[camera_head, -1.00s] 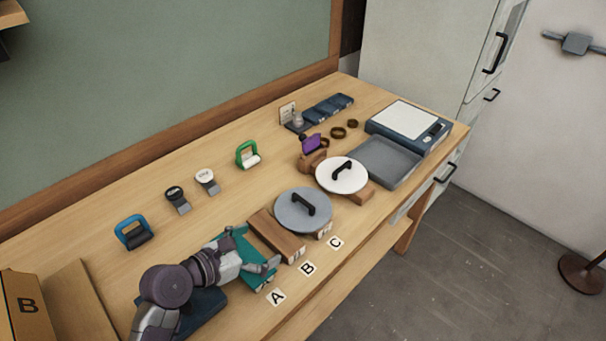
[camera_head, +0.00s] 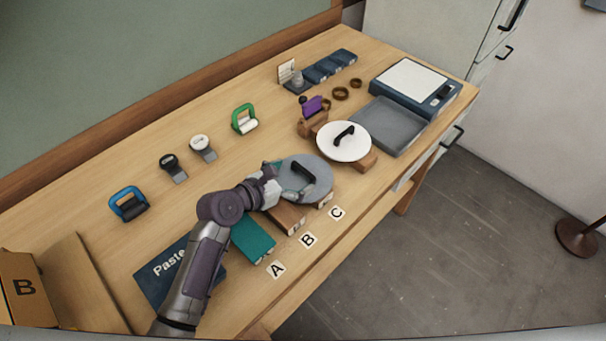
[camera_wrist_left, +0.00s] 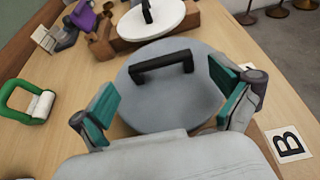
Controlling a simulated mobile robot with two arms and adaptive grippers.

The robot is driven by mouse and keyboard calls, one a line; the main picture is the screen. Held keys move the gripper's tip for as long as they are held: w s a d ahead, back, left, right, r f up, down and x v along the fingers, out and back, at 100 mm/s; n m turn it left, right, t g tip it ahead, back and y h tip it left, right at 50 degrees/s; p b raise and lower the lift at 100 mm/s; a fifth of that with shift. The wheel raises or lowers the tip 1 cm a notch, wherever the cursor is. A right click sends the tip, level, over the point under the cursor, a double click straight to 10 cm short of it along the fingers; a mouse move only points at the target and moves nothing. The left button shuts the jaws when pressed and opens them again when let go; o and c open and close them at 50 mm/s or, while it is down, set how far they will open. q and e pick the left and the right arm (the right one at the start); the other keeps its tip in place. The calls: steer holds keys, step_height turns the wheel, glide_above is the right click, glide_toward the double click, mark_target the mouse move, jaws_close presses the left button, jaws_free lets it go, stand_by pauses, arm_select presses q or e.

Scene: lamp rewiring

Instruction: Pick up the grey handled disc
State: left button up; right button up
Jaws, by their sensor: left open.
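My left gripper (camera_head: 280,182) is open at the disc's near left side. In the wrist view its teal-padded fingers (camera_wrist_left: 168,103) are spread over the near part of the disc, short of the handle. I cannot tell whether they touch it. My right gripper is not in view.
A white handled disc (camera_head: 343,142) sits just beyond on wooden supports. A teal block (camera_head: 253,239) lies under my left arm. Cards A, B (camera_head: 308,240) and C line the front edge. A grey tray (camera_head: 388,126) and a scale (camera_head: 415,84) stand at the back right.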

mark_target(301, 172)
arm_select(q)
steer(key=x, duration=0.3)
steer(key=shift+w+d, duration=0.15)
steer(key=shift+d, duration=0.1)
steer(key=shift+w+f, duration=0.1)
steer(key=shift+c, duration=1.2)
steer(key=c, duration=1)
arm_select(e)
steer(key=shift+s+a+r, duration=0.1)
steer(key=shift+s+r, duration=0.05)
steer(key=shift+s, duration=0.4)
